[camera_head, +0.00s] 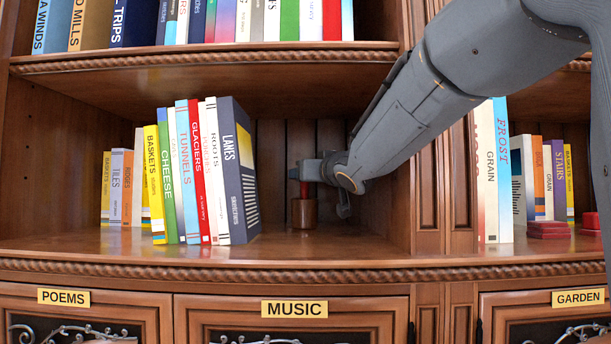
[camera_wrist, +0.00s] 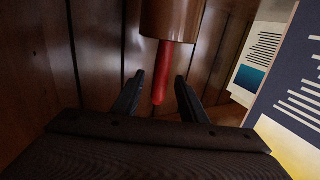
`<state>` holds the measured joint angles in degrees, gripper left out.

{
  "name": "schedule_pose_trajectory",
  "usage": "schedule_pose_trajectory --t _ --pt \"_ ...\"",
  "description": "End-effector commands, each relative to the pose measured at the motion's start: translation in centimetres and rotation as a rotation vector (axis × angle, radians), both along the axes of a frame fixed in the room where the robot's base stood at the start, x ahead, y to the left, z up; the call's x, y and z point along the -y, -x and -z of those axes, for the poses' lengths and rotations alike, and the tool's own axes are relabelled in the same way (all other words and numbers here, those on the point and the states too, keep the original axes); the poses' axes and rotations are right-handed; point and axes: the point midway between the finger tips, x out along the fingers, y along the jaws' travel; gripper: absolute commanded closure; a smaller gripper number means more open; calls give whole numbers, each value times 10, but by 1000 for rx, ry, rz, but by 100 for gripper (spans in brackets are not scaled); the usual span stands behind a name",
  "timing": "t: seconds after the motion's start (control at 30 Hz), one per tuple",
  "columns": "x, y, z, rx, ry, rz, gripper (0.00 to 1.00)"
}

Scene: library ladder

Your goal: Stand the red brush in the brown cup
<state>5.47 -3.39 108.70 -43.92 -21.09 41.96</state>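The brown cup (camera_head: 304,214) stands on the shelf right of a leaning row of books. The red brush (camera_head: 304,189) stands in it, its upper part showing above the rim. In the wrist view, which looks upside down, the brown cup (camera_wrist: 170,20) is at the top and the red brush (camera_wrist: 162,75) sticks out of its mouth. The brush's lower end is hidden inside the cup. My gripper (camera_wrist: 159,82) is open, with a finger on each side of the brush and gaps between. In the head view my gripper (camera_head: 325,188) is beside the cup, above the shelf.
Leaning books (camera_head: 232,170) stand close left of the cup. A wooden upright (camera_head: 430,200) is to the right. The upper shelf (camera_head: 200,62) is overhead. Small red objects (camera_head: 548,229) lie in the right bay. The shelf (camera_head: 330,245) in front of the cup is clear.

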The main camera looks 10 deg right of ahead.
Motion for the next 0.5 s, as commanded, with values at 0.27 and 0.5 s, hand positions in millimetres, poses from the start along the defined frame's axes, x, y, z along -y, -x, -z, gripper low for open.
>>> schedule_pose_trajectory --t 0.27,0.5 --pt "0 1 -17 0 2 0 61" --pt "0 1 -53 1 1 0 61"
